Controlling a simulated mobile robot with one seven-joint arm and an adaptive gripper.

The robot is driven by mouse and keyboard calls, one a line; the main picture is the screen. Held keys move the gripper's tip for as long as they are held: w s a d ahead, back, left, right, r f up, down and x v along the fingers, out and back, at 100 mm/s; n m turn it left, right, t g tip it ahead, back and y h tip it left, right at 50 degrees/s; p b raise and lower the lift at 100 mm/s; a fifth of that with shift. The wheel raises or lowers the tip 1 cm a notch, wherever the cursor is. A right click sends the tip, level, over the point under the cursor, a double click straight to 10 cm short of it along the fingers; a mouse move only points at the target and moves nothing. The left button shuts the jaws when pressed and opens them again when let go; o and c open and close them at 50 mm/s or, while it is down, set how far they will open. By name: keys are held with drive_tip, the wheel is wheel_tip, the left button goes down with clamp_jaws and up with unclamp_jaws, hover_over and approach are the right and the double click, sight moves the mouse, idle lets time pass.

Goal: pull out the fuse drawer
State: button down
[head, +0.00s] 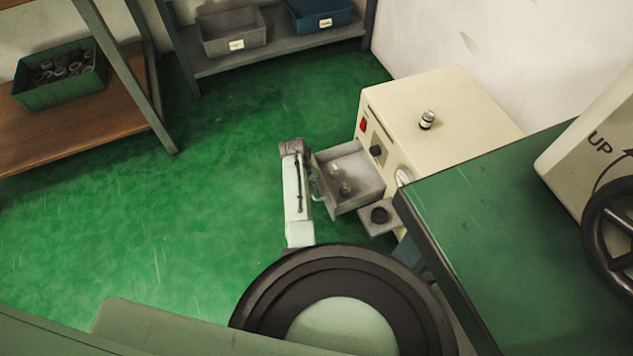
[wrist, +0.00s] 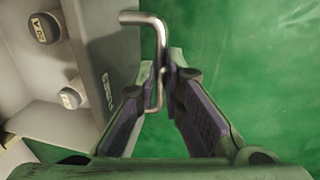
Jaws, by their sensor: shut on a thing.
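The fuse drawer (head: 362,196) is a grey open box that stands out from the front of a beige cabinet (head: 450,95). Two small fuses (head: 341,178) lie in it. A bent metal handle (wrist: 151,20) sticks out from that front. My gripper (wrist: 165,78) is shut on the handle, with one finger on each side of it. In the head view my arm hides the fingertips, and the handle (head: 316,187) shows only partly.
A small ledge (head: 367,225) with a dark ring sits below the drawer. A green-topped bench (head: 490,220) with a handwheel machine (head: 605,160) is close on the right. The green floor left of my arm is clear. Shelves with bins (head: 235,30) stand at the back.

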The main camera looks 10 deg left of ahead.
drive_tip(key=shift+s, duration=0.1)
drive_tip(key=c, duration=1.7)
unclamp_jaws()
drive_tip(key=shift+a+r, duration=0.1)
drive_tip(key=r, duration=0.4)
drive_tip(key=a+r, duration=0.1)
drive_tip(key=r, duration=0.2)
drive_tip(key=s+r, duration=0.1)
drive_tip(key=r, duration=0.3)
drive_tip(key=shift+s+a+r, duration=0.1)
drive_tip(key=shift+a+r, duration=0.2)
drive_tip(key=shift+a, duration=0.05)
